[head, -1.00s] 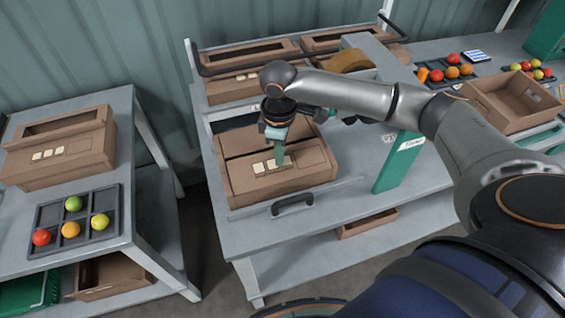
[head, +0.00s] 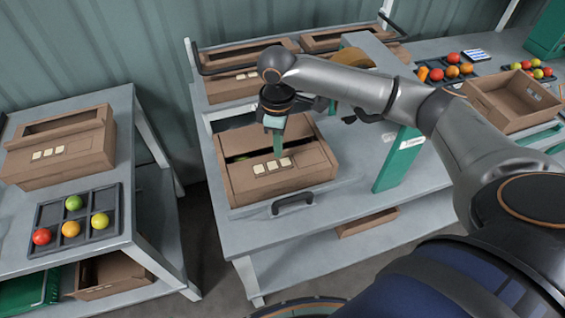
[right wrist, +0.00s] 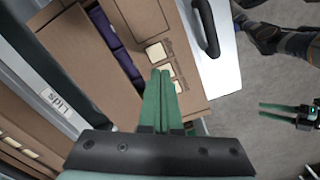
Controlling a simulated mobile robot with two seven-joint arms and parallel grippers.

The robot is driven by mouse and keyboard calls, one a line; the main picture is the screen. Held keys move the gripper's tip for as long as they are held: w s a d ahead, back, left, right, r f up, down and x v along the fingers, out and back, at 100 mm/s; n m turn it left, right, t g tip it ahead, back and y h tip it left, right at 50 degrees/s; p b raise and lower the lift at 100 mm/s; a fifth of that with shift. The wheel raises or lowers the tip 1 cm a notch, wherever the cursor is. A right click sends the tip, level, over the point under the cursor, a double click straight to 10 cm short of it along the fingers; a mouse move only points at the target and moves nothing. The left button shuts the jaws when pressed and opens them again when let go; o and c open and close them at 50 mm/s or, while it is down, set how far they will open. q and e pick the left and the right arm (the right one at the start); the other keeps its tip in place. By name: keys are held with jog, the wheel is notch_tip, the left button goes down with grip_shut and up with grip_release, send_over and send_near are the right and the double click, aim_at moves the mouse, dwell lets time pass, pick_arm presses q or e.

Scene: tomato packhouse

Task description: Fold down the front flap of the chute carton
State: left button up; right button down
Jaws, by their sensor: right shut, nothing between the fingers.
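The chute carton (head: 240,196) is a brown box on the middle table, its front panel towards me. A dark gap separates its back top part from the front flap (head: 306,160), which bears cream labels and looks partly raised. In the right wrist view, purple contents (right wrist: 118,58) show through the gap. My right gripper (head: 277,153) is shut and empty, its green fingertips at the flap beside the labels. The fingertips also show in the right wrist view (right wrist: 160,76); contact cannot be told. My left gripper (right wrist: 264,116) is open above the floor at the right of that view.
A black handle (head: 292,203) stands at the table's front edge. A green post (head: 398,160) rises right of the carton. Other cartons stand behind (head: 232,88) and on the left table (head: 60,152), beside a tomato tray (head: 78,245).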

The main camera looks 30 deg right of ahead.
notch_tip(320, 180, up, 5)
jog(key=shift+f, duration=0.2)
dwell(0.6)
